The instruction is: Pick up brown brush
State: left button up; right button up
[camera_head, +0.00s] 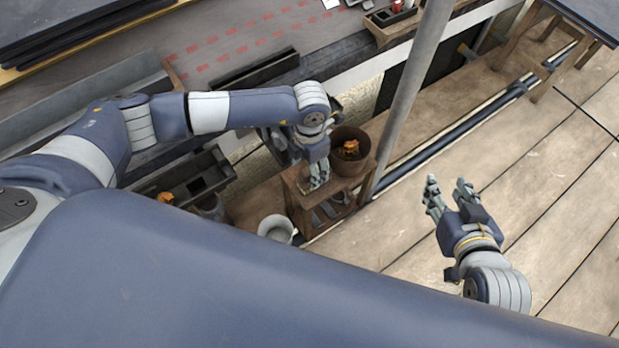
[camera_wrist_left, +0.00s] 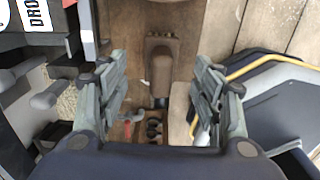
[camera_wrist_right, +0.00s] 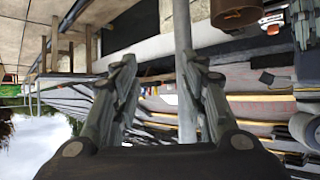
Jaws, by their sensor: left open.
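The brown brush (camera_wrist_left: 161,70) shows in the left wrist view, on a wooden surface with its broad end away from me. My left gripper (camera_wrist_left: 160,62) is open, with one finger on each side of the brush and a gap to both. In the head view my left gripper (camera_head: 318,181) points down over a small wooden stand (camera_head: 297,204); the hand hides the brush there. My right gripper (camera_head: 448,182) is open and empty above the planks to the right. It is also open in the right wrist view (camera_wrist_right: 157,58).
A rusty bucket (camera_head: 362,166) stands beside the wooden stand. A grey pole (camera_head: 402,105) rises just right of it. A pale bucket (camera_head: 276,228) is at the lower left. A red-handled tool (camera_wrist_left: 131,117) lies near the brush. The plank floor (camera_head: 420,140) at right is mostly clear.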

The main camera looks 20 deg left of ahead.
aim_at(309, 177)
pick_arm(q)
notch_tip(309, 177, down, 5)
jog(key=shift+s+r+b, duration=0.1)
jog(key=shift+b, duration=0.8)
jog(key=c, duration=1.2)
pick_arm(e)
jog(key=w+a+r+t+y, duration=0.1)
jog(key=w+r+t, duration=0.3)
jog(key=r, duration=0.4)
jog(key=shift+a+t+y, duration=0.3)
jog(key=shift+a+t, duration=0.2)
jog(key=shift+a, duration=0.05)
